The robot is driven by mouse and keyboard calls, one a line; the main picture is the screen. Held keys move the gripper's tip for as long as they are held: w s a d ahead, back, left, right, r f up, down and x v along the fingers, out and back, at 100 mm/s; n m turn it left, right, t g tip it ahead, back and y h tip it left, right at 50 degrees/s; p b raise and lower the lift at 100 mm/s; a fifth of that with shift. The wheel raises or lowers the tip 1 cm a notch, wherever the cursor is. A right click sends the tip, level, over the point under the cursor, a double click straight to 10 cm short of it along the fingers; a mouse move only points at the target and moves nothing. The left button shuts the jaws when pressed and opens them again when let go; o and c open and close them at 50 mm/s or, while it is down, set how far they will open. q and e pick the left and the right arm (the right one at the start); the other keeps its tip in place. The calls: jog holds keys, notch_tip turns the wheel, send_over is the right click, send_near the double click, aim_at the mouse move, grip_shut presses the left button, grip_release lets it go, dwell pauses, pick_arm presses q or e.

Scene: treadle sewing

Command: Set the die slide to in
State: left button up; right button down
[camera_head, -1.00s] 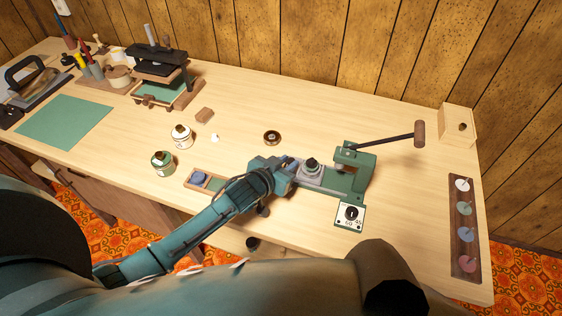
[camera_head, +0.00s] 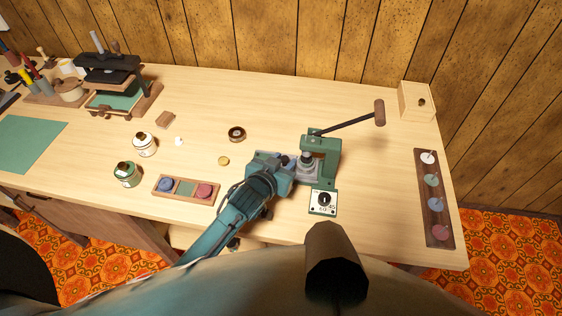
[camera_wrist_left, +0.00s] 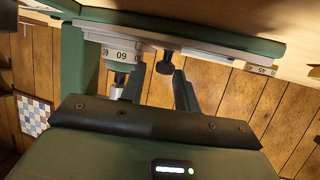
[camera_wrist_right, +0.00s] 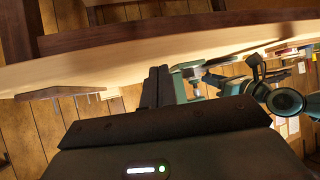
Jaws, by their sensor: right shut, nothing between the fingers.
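The green press (camera_head: 322,150) stands on the table with its lever raised to the right. Its die slide (camera_head: 299,176) is a pale grey-lilac plate on the green base, carrying a round die (camera_head: 306,160) close beside the press column, under or near its head. My left gripper (camera_head: 287,160) is at the slide's left end and hides part of it. In the left wrist view its fingers (camera_wrist_left: 160,85) stand apart, with a dark knob (camera_wrist_left: 167,63) in the gap near the tips; contact cannot be told. My right gripper (camera_wrist_right: 158,88) is shut and empty, near the table edge.
A tray of coloured discs (camera_head: 434,200) lies right, a wooden box (camera_head: 416,101) behind. A pad tray (camera_head: 170,194), jars (camera_head: 127,174) and a black-rimmed tin (camera_head: 237,134) lie left. Table right of the press is clear.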

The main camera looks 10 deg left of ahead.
pick_arm(q)
jog(key=shift+s, duration=0.1)
jog(key=v, duration=1.3)
jog(key=shift+p, duration=0.3)
jog(key=s+a+f+g, duration=0.1)
jog(key=s+a+f, duration=0.1)
jog(key=s, duration=0.4)
jog(key=s+a+f+g, duration=0.1)
jog(key=s+a+f, duration=0.1)
jog(key=s+f, duration=0.3)
jog(key=shift+s+f+n+y, duration=0.3)
jog(key=shift+s+y, duration=0.1)
jog(key=shift+s, duration=0.1)
